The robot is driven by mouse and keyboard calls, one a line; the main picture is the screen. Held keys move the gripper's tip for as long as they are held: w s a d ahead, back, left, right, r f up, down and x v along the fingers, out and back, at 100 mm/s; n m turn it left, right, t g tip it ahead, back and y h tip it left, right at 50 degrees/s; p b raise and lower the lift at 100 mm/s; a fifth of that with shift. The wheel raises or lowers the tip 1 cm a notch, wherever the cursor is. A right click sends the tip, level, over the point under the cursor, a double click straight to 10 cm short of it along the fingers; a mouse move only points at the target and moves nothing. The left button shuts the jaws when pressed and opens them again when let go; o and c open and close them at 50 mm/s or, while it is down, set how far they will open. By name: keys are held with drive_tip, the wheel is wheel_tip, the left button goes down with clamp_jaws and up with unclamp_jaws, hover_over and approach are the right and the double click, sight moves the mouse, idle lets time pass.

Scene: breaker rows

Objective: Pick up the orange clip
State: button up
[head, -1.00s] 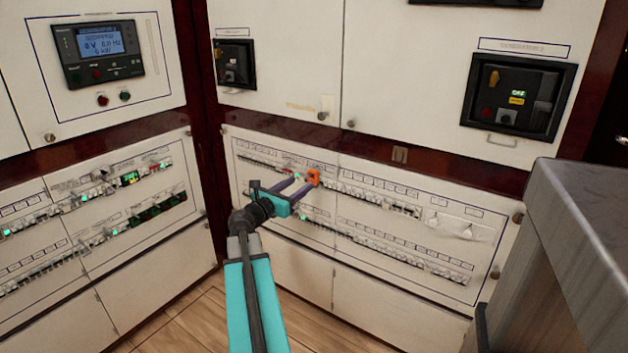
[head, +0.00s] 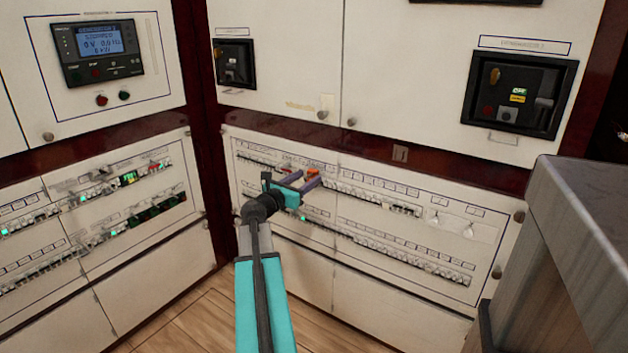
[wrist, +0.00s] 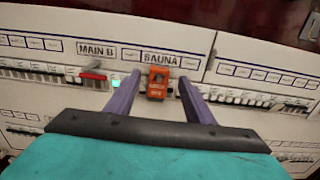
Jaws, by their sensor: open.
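The orange clip (wrist: 158,83) sits on the upper breaker row, under the label "SAUNA", in the wrist view. In the head view the clip (head: 311,172) is small and partly hidden by my gripper. My gripper (head: 300,181) is open, with its two purple fingers pointing at the panel. In the wrist view the fingers of my gripper (wrist: 160,92) stand to the left and right of the clip, with a gap on each side. I cannot tell whether the fingertips reach as deep as the clip.
A red breaker piece (wrist: 93,77) and a green light (wrist: 116,83) are left of the clip. A lower breaker row (head: 400,250) runs below. A grey cabinet (head: 590,230) stands close at the right. Wooden floor (head: 200,325) shows at lower left.

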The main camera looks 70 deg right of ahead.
sight(313, 177)
drive_tip(key=shift+x, duration=1.45)
drive_tip(key=shift+c, duration=0.3)
drive_tip(key=c, duration=1)
